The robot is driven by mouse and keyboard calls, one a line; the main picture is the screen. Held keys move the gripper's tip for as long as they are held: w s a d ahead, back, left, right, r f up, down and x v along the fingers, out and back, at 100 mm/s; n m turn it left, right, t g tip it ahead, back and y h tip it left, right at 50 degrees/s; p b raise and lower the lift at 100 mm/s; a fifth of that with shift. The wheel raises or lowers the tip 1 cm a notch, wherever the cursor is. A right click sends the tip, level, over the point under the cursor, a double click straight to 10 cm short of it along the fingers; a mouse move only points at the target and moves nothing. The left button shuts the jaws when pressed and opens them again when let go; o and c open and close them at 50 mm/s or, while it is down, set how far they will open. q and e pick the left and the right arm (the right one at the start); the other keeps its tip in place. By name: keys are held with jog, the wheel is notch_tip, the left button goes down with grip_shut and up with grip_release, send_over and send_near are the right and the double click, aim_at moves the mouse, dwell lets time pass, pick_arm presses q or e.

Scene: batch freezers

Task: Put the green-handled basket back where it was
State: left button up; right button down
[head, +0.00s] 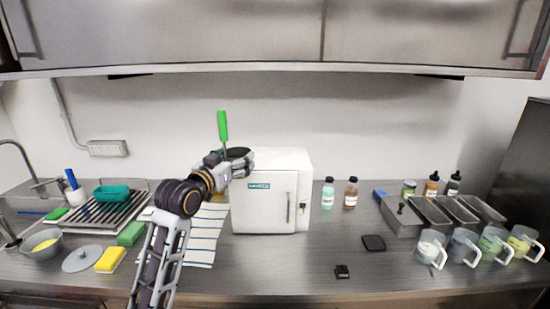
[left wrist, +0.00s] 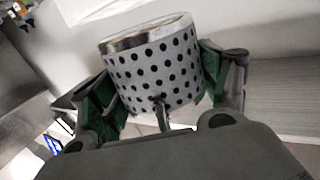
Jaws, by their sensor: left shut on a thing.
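The green-handled basket shows in the head view by its upright green handle (head: 222,126) on a thin stem. In the left wrist view its perforated metal cup (left wrist: 155,68) sits between the fingers. My left gripper (head: 238,157) is shut on the basket, and the cup is mostly hidden behind the gripper in the head view. The gripper is in front of or above the left top edge of the white freezer (head: 264,205); I cannot tell whether it touches. The freezer's front door looks shut. My right gripper is not in view.
A striped cloth (head: 203,245) lies left of the freezer, by a drain rack (head: 98,214) with a teal tray. Two bottles (head: 328,193) stand right of it. Metal pans (head: 430,211) and several handled jugs (head: 432,247) are at right. The counter before the freezer is mostly clear.

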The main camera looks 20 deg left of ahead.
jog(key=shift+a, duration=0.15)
pick_arm(q)
jog(key=shift+w, duration=0.25)
jog(key=p, duration=0.3)
send_over(262, 163)
jog(key=shift+w, duration=0.1)
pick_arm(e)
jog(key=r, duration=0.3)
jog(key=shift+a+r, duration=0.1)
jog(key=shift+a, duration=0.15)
pick_arm(q)
jog(key=shift+f, duration=0.1)
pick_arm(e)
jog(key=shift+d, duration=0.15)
pick_arm(q)
jog(key=shift+f, duration=0.55)
notch_tip(262, 163, down, 2)
jog(key=shift+p, duration=0.5)
jog(key=shift+f, duration=0.15)
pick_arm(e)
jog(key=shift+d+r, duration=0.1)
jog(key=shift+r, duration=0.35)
